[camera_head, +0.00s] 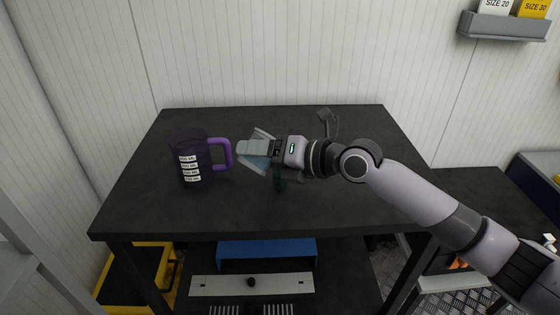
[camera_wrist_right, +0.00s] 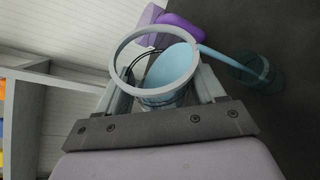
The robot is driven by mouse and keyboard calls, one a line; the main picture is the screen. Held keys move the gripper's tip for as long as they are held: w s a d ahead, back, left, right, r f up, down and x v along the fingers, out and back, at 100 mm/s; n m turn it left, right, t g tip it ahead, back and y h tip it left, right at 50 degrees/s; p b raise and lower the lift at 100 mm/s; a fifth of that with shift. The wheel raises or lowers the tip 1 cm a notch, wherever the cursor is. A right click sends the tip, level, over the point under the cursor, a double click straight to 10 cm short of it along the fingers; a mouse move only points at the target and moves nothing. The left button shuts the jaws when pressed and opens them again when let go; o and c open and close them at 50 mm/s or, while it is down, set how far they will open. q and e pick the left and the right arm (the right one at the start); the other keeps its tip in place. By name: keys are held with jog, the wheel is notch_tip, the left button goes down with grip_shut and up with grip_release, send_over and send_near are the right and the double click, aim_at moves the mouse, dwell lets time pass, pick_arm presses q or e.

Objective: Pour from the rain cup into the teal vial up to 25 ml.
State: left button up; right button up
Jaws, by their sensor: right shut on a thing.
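My right gripper (camera_head: 258,149) is shut on the rain cup (camera_wrist_right: 165,99), a pale grey-rimmed cup with light blue liquid inside. The cup is tilted in the head view, partly hidden by the fingers. In the wrist view a thin light blue stream runs from the cup's lip towards the mouth of the teal vial (camera_wrist_right: 268,74). The dark teal, see-through vial (camera_head: 279,181) stands on the table below the gripper, its upper part hidden by the gripper in the head view. I cannot read its liquid level. My left gripper is not in view.
A dark purple see-through mug (camera_head: 194,150) with a purple handle and several white labels stands left of the gripper; part of it shows in the wrist view (camera_wrist_right: 182,27). The black table (camera_head: 150,209) is clear at the front and far left. A wall is behind.

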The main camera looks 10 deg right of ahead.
jog(key=shift+r+m, duration=0.2)
jog(key=shift+m, duration=0.1)
dwell(0.9)
jog(key=shift+f+m+y, duration=0.15)
jog(key=shift+m+y, duration=0.15)
dwell(0.6)
jog(key=shift+n+h, duration=0.4)
jog(key=shift+n, duration=0.3)
jog(key=shift+s+a+f+n+h, duration=0.15)
jog(key=shift+f+n+h, duration=0.25)
jog(key=shift+f+n, duration=0.25)
jog(key=shift+s+a+f+n+t+h, duration=0.15)
jog(key=shift+s+a+f+n+h, duration=0.15)
jog(key=shift+f+n, duration=0.35)
jog(key=shift+s+a+f+n+t+h, duration=0.25)
jog(key=shift+a+f, duration=0.2)
jog(key=shift+f, duration=0.35)
jog(key=shift+s+a+f+n+t+h, duration=0.15)
jog(key=shift+a+f+n+h, duration=0.15)
jog(key=shift+f+n, duration=0.35)
jog(key=shift+s+a+f+n+t+h, duration=0.3)
jog(key=shift+a+f+n+h, duration=0.1)
jog(key=shift+a+n, duration=0.15)
jog(key=shift+s+a+f+n+t+h, duration=0.15)
jog(key=shift+s+a+f+n+h, duration=0.2)
jog(key=shift+a+n, duration=0.15)
